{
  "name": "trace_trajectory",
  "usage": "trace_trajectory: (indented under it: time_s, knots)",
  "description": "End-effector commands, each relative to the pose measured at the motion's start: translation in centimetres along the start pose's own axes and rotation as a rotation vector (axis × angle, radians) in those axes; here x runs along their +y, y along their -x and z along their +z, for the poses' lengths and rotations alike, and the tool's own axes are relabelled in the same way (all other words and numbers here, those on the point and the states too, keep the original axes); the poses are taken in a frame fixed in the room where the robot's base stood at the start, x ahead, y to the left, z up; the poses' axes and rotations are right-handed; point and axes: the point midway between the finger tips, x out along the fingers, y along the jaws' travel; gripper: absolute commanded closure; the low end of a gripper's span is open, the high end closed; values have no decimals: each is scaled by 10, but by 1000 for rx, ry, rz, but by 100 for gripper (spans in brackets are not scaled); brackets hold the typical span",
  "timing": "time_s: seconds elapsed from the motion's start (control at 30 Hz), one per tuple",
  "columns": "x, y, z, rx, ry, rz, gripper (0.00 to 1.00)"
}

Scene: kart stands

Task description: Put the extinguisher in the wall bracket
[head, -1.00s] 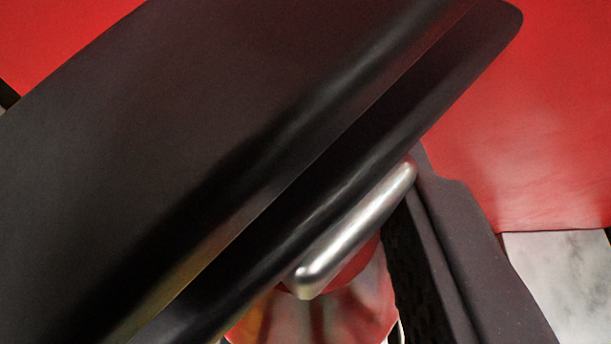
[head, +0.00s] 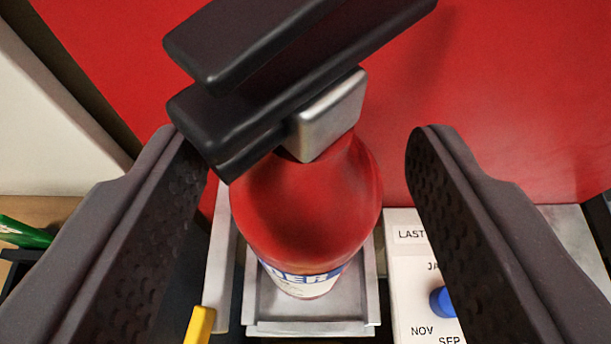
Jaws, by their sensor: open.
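The red extinguisher (head: 300,205) stands upright in the middle of the view, with a black handle (head: 290,85), a metal valve block (head: 328,112) and a partly visible white and blue label. Its base is over a grey metal bracket (head: 310,328) with a raised rim, against a red panel. Whether the base rests fully on the bracket is hidden by the body. My gripper (head: 300,155) is open, one finger on each side of the extinguisher, with clear gaps to both sides. The handle's left end overlaps the left finger in the view.
A white inspection card (head: 408,285) with month names and a blue knob (head: 442,301) is right of the bracket. A yellow piece (head: 200,325) is at lower left. A green object (head: 22,232) lies at far left. The red panel (head: 500,90) stands behind.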

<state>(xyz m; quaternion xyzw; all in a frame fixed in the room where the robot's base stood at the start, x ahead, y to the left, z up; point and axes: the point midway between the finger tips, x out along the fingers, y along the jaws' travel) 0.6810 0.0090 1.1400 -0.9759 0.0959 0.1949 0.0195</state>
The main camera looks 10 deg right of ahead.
Motion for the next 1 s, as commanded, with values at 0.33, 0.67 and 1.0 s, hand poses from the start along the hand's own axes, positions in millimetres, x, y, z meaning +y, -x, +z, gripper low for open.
trace_trajectory:
  time_s: [0.33, 0.67, 1.0]
  knots:
    - [0, 48, -1, 3, 0, -1, 45]
    - [-1, 74, -1, 2, 0, -2, 45]
    - [-1, 77, -2, 1, -1, -3, 45]
